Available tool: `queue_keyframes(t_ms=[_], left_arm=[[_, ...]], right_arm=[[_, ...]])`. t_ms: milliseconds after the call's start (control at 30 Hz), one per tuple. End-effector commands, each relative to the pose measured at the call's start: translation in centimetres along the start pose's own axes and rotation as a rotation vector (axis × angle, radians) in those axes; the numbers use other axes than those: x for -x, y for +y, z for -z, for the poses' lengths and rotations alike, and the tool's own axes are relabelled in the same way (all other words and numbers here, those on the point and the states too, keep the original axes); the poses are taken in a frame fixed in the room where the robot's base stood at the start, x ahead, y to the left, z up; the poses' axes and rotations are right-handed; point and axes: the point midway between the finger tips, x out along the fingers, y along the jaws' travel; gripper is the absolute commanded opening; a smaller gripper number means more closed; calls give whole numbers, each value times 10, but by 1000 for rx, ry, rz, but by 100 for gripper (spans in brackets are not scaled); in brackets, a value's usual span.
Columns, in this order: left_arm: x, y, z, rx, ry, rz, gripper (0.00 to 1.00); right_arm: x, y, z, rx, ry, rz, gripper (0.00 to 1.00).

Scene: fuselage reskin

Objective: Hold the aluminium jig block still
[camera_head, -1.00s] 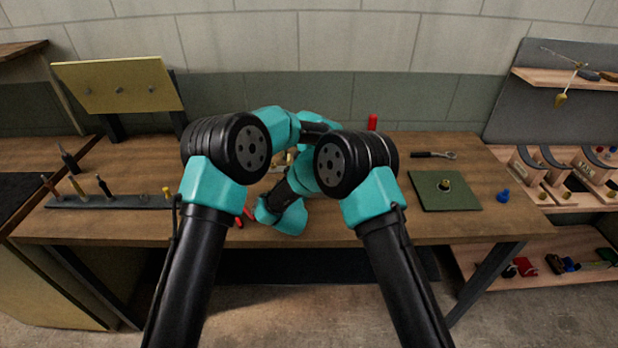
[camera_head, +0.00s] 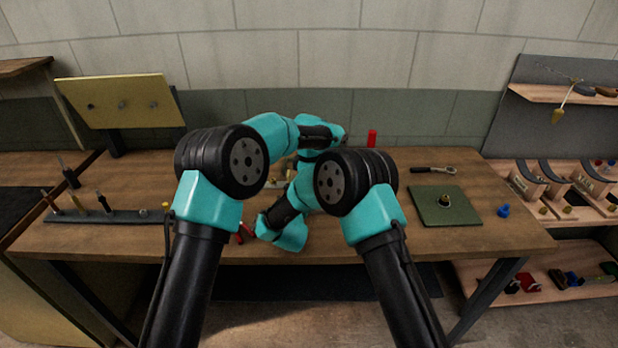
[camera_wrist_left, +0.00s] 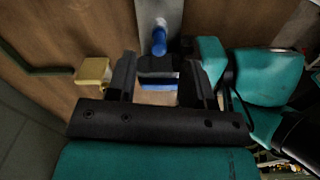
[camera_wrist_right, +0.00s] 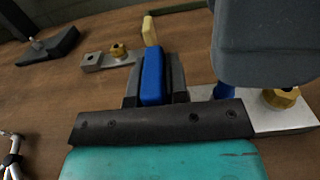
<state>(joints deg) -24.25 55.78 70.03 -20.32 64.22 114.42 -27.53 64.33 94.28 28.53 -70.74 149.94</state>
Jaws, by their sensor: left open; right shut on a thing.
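Grey bare-metal pieces that look like the aluminium jig lie on the bench. A strip with a brass nut (camera_wrist_right: 282,97) shows in the right wrist view (camera_wrist_right: 296,118), and a grey strip with a blue pin (camera_wrist_left: 159,38) in the left wrist view (camera_wrist_left: 150,10). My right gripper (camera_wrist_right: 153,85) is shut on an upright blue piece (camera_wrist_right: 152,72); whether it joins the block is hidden. My left gripper (camera_wrist_left: 160,65) is open, its fingers either side of a dark and blue part near the pin. In the head view my arms hide both fingertips.
A small metal bracket (camera_wrist_right: 95,62) with a brass knob lies beyond the right gripper. A brass-coloured block (camera_wrist_left: 92,71) is beside the left fingers. A red cylinder (camera_head: 372,138), a ratchet (camera_head: 433,170) and a green mat (camera_head: 430,210) are on the bench. My arms cross close together.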

Motion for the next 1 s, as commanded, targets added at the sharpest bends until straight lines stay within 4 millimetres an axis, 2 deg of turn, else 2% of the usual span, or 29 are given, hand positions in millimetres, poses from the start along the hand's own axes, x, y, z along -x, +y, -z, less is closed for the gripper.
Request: queue_keyframes(t_ms=[33,67,333,733,867,1000], left_arm=[[0,0,0,0,0,0,47],[0,0,0,0,0,0,47],[0,0,0,0,0,0,47],[0,0,0,0,0,0,47],[0,0,0,0,0,-1,47],[0,0,0,0,0,-1,47]], right_arm=[[1,0,2,1,3,0,0],[1,0,2,1,3,0,18],[0,0,0,1,1,0,43],[6,1,0,1,1,-2,45],[20,1,0,2,1,-2,45],[43,1,0,2,3,-3,45]])
